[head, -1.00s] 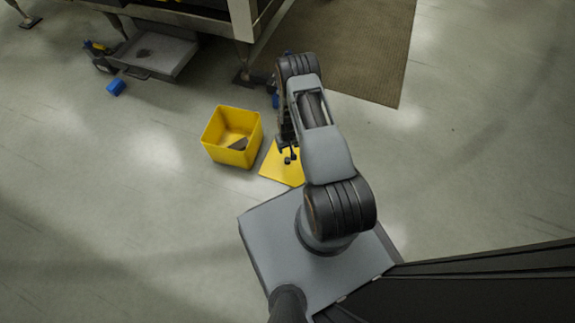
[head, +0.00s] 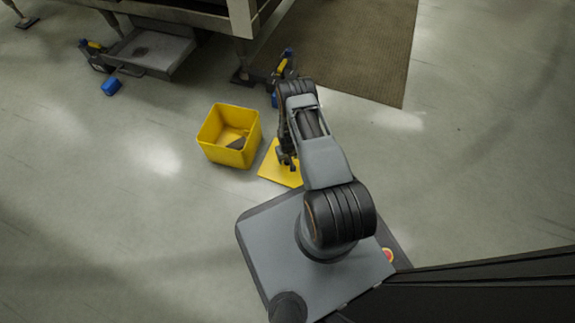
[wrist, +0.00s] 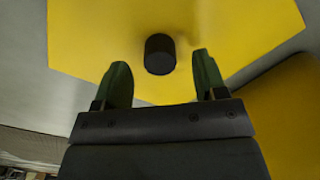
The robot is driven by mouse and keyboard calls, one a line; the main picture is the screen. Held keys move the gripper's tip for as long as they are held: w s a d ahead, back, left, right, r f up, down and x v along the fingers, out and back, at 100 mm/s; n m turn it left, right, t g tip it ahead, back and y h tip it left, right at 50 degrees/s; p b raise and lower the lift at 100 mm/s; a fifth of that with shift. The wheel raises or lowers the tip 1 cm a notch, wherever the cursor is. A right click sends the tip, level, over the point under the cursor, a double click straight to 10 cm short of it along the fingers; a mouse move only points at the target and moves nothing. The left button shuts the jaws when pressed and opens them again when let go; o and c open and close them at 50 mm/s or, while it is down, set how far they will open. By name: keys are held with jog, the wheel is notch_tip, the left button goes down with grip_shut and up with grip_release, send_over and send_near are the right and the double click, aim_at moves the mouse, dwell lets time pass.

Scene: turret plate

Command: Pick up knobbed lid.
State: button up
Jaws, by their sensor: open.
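The knobbed lid (head: 276,170) is a flat yellow plate on the floor, partly hidden by my arm in the head view. In the wrist view the yellow lid (wrist: 90,35) fills the upper middle, with a black cylindrical knob (wrist: 160,54) standing on it. My gripper (wrist: 162,75) is open, its two green fingertips apart on either side of the knob's near side. The knob shows slightly beyond the line of the tips, with nothing held. In the head view my gripper (head: 288,163) hangs over the lid.
A yellow open bin (head: 217,150) with a dark piece inside stands just left of the lid. A blue block (head: 110,87) lies near a grey tray (head: 155,52) under the bench. A brown mat (head: 345,50) lies behind; the floor at left is clear.

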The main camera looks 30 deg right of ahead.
jog(key=shift+f, duration=0.75)
jog(key=shift+r, duration=0.1)
jog(key=c, duration=1.1)
